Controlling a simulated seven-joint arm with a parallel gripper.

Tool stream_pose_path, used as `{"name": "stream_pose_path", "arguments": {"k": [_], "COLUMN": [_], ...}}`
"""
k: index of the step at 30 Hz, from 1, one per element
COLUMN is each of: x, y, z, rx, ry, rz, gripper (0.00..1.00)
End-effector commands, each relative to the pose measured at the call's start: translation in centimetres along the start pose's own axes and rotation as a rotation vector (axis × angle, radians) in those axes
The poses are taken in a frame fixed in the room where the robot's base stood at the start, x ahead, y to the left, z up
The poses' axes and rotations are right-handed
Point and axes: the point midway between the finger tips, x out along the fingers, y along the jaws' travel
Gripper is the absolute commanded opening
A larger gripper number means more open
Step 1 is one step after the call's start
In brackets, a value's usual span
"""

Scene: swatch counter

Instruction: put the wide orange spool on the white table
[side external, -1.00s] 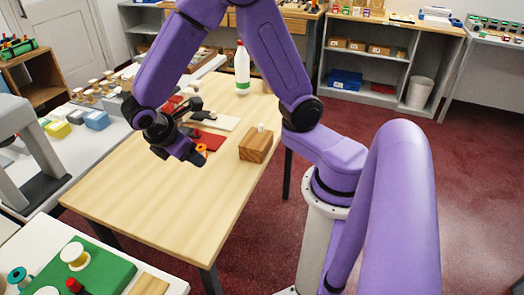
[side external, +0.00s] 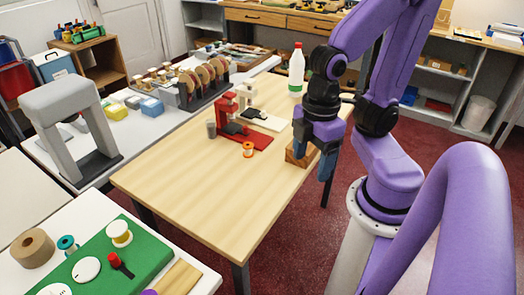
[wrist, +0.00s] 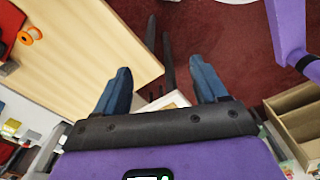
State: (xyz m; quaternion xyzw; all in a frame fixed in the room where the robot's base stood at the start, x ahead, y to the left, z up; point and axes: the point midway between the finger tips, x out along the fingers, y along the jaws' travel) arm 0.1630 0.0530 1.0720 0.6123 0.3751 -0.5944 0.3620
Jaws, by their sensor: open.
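A small orange spool (side external: 248,149) with a pale centre stands on the light wooden table (side external: 190,180), near the red base of a small device. It also shows at the upper left of the wrist view (wrist: 32,35). My gripper (side external: 314,158) is open and empty, to the right of the spool by the table's right edge. In the wrist view its two blue fingers (wrist: 162,84) are apart with nothing between them. One white table (side external: 60,222) is at the lower left. Another white table (side external: 130,143) runs along the left of the wooden table.
A wooden block (side external: 296,155) sits partly hidden behind my gripper. A grey arch (side external: 62,105) stands on the left white table. The wooden table's front is clear.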

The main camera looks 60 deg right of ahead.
Motion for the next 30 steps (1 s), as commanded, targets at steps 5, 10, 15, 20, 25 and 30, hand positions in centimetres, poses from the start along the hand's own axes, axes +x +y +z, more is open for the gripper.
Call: {"name": "stream_pose_path", "arguments": {"k": [5,10,15,20,25,30], "x": [0.0,0.0,0.1,0.5,1.1,2.0], "y": [0.1,1.8,5.7,10.2,15.5,21.0], "z": [-0.1,-1.5,-3.9,-5.5,-6.3,-5.8], "rx": [0.008,0.154,0.469,0.786,1.119,1.453], "ry": [-0.001,-0.004,-0.008,-0.010,-0.011,-0.014], "rz": [0.001,0.004,0.009,0.014,0.020,0.025], "gripper": [0.72,0.72,0.72,0.72,0.72,0.72]}}
